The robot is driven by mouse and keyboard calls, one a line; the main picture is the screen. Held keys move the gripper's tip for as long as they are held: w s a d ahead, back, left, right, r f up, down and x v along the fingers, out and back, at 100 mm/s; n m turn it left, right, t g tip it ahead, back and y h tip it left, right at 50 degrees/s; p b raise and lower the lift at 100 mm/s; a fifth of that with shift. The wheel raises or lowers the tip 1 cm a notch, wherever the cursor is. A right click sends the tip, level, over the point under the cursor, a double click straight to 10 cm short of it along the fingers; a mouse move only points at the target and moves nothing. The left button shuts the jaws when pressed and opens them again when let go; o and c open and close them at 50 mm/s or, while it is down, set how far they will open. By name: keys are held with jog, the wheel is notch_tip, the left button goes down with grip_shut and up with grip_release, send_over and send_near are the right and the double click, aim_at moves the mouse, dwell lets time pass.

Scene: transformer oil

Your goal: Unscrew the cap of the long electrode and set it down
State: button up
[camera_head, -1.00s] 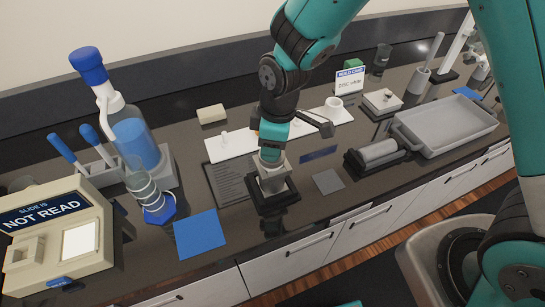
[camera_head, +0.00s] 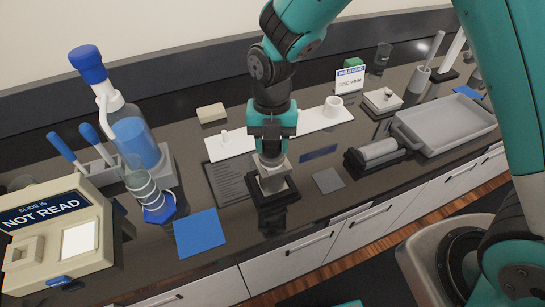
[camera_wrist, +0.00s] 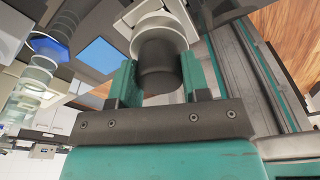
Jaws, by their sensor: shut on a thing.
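In the wrist view, a dark grey round cap (camera_wrist: 158,62) sits between the two teal fingers of my gripper (camera_wrist: 160,72), which is shut on it. A pale square block (camera_wrist: 155,18) shows right beyond the cap. In the head view, my gripper (camera_head: 270,154) points down over a grey block (camera_head: 272,179) on a black square base (camera_head: 275,196), near the front of the bench. The cap is mostly hidden by the fingers there. The long electrode's shaft is not clearly seen. I cannot tell whether the cap is still threaded on.
A white plate (camera_head: 309,124) with a white ring (camera_head: 333,105) lies behind my gripper. A blue mat (camera_head: 201,233) lies to the left, a grey square (camera_head: 328,181) to the right. A roller (camera_head: 378,151) and grey tray (camera_head: 447,127) stand farther right. A blue-capped bottle (camera_head: 135,137) stands left.

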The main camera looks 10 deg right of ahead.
jog(key=o, duration=1.2)
